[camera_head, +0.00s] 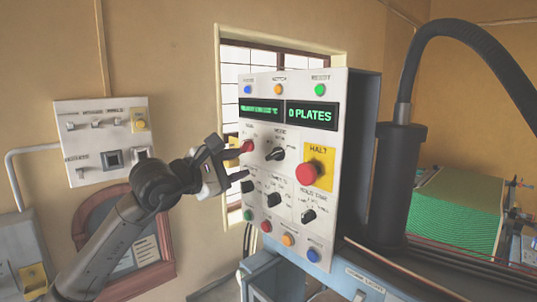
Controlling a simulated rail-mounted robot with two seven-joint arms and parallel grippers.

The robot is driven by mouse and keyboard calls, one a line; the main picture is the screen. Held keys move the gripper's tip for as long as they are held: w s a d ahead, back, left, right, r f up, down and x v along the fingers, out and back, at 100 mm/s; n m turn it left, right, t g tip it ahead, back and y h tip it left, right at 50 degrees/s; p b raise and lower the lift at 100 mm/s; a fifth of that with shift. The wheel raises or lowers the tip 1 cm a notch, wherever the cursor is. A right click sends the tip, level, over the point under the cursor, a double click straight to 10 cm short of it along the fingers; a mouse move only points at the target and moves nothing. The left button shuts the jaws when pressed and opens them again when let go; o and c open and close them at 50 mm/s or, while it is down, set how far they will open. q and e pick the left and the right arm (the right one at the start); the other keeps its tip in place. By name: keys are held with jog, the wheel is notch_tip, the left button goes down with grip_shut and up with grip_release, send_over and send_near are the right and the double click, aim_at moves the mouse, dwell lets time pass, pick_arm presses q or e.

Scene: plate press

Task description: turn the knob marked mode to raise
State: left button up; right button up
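The control panel (297,112) is a pale upright board. A black pointer knob (275,154) sits in its upper middle, under a small label that appears to read mode. Its position marks are too small to read. My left gripper (236,163) is at the panel's left edge, left of this knob and apart from it. Its fingers are spread, with nothing seen between them. The upper finger is close to a red knob (247,146); I cannot tell whether they touch. My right gripper is not in view.
A large red halt button (307,173) on a yellow plate is right of the black knob. More black knobs (275,200) and coloured buttons (288,239) lie below. A second switch panel (103,140) hangs on the left wall. A thick black hose (430,50) rises at right.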

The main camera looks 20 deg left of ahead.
aim_at(269, 157)
pick_arm(q)
jog(key=p+x, duration=0.3)
jog(key=x, duration=0.6)
jog(key=shift+w+d, duration=0.15)
jog(key=shift+w, duration=0.05)
jog(key=shift+c, duration=0.3)
grip_shut()
